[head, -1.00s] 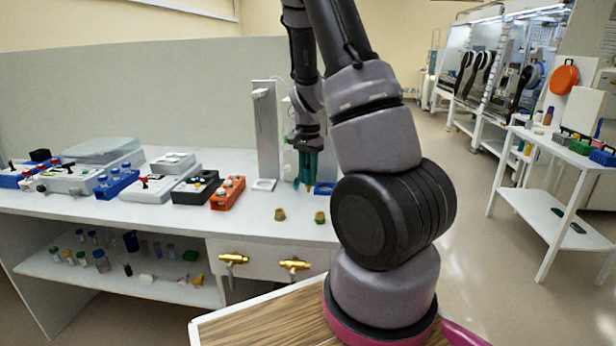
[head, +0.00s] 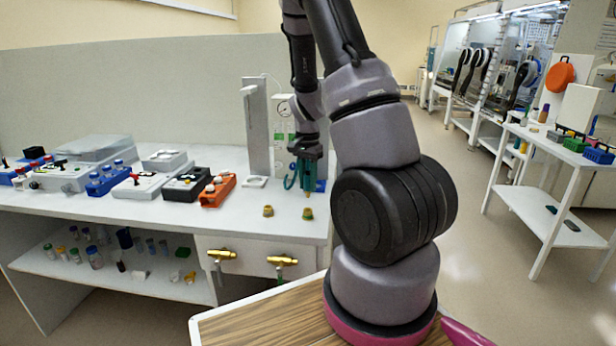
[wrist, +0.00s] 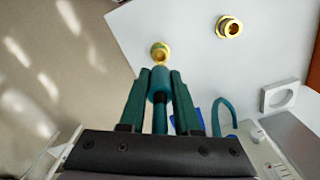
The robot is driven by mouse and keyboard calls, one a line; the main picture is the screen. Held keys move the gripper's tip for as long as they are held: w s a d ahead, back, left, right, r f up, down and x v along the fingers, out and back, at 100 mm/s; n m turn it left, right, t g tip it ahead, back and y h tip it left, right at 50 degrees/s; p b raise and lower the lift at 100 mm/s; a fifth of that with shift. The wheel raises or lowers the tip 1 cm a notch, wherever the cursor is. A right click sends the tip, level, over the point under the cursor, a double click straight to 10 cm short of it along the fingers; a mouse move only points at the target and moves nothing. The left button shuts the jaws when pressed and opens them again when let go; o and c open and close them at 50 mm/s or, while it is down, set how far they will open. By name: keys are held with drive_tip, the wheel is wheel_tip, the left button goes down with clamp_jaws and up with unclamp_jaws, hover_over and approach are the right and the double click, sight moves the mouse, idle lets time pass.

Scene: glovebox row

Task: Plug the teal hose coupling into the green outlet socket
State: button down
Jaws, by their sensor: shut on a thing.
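My gripper (head: 307,172) is shut on the teal hose coupling, which points down above the bench top with a brass-coloured tip in the head view. In the wrist view the coupling (wrist: 160,84) sits between my green fingers (wrist: 160,78). The teal hose (wrist: 222,108) curls beside it. Two brass-coloured sockets stand on the bench: the right one (head: 307,213), also in the wrist view (wrist: 160,52) just beyond the coupling, and the left one (head: 267,210), also in the wrist view (wrist: 228,27). The coupling appears apart from both. I cannot tell which socket is green.
A gauge panel (head: 284,106) and a grey post (head: 256,130) stand behind my gripper. An orange box (head: 217,190) and other instruments fill the bench to the left. Two brass valves (head: 282,261) stick out at the bench front. Bench around the sockets is clear.

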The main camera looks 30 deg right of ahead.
sight(308, 190)
drive_tip(key=shift+f, duration=1.55)
drive_tip(key=shift+f, duration=1.55)
drive_tip(key=c, duration=0.5)
unclamp_jaws()
drive_tip(key=shift+c, duration=0.2)
wheel_tip(308, 190, up, 11)
drive_tip(key=shift+f, duration=0.1)
drive_tip(key=s+a+r+n+t+y, duration=0.15)
drive_tip(key=s+a+r, duration=0.25)
drive_tip(key=r, duration=0.4)
drive_tip(key=s+a+r+n+t, duration=0.2)
drive_tip(key=s+a+r, duration=0.15)
drive_tip(key=r, duration=0.35)
drive_tip(key=s+a+r+n+t+y, duration=0.1)
drive_tip(key=s+a+r+n+t, duration=0.2)
drive_tip(key=r, duration=0.5)
drive_tip(key=s+a+r+n, duration=0.1)
drive_tip(key=s+a+r, duration=0.2)
drive_tip(key=s, duration=0.6)
drive_tip(key=shift+r+t, duration=0.35)
drive_tip(key=shift+r, duration=0.25)
